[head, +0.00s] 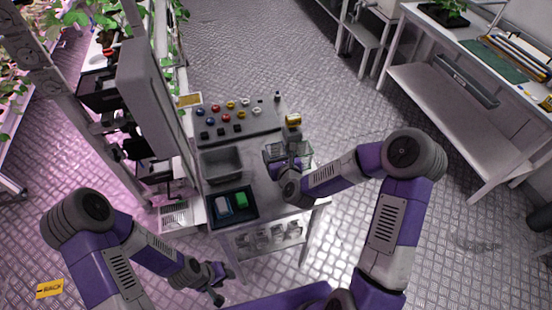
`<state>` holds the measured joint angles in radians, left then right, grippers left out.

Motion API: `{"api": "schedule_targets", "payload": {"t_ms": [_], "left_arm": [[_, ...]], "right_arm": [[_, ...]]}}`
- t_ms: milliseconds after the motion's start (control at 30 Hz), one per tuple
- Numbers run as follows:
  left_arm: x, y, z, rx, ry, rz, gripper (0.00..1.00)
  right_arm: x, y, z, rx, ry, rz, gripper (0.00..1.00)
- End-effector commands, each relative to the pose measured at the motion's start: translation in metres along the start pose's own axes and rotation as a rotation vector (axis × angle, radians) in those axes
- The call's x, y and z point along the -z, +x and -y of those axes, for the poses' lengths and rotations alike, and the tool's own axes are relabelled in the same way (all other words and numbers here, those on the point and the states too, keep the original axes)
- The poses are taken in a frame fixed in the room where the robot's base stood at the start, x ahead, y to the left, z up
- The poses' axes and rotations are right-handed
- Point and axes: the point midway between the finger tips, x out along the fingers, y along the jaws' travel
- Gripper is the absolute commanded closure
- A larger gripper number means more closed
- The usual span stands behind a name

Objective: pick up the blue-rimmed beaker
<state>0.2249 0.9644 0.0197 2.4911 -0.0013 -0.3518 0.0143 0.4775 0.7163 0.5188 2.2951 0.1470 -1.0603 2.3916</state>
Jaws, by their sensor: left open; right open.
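I cannot make out a blue-rimmed beaker for certain. Several small clear vessels (268,238) stand on the lower shelf of the work table, too small to tell their rim colours. My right gripper (291,160) is over the right side of the table top, at a clear-walled container (302,149) that my wrist partly hides. It is open, and whether it touches the container cannot be told. My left gripper (224,284) is open and empty, low in front of the table and clear of it.
The table top holds a grey bin (222,150), a black tray (211,216) with a green and a pale blue block, and a rack (262,121) with several coloured caps. Plant racks rise at left; a white bench (420,88) stands at right.

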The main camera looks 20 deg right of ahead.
Motion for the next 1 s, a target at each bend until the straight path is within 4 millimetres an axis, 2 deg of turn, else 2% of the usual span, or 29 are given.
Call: {"api": "schedule_targets", "payload": {"t_ms": [133,367,433,633,867,1000], "left_arm": [[0.0,0.0,0.0,0.0,0.0,-0.001,0.57],[0.0,0.0,0.0,0.0,0.0,-0.001,0.57],[0.0,0.0,0.0,0.0,0.0,-0.001,0.57],[0.0,0.0,0.0,0.0,0.0,-0.001,0.57],[0.0,0.0,0.0,0.0,0.0,-0.001,0.57],[0.0,-0.003,-0.001,0.0,0.0,-0.001,0.57]], "right_arm": [[0.0,0.014,0.0,0.001,-0.001,0.001,0.28],[0.0,0.015,0.0,0.0,-0.001,0.0,0.28],[0.0,0.015,0.0,0.0,-0.001,0.0,0.34],[0.0,0.015,0.0,0.0,-0.001,0.0,0.64],[-0.001,0.015,0.0,0.001,-0.001,0.001,0.66],[-0.015,0.01,0.001,0.001,-0.003,0.004,0.66]]}}
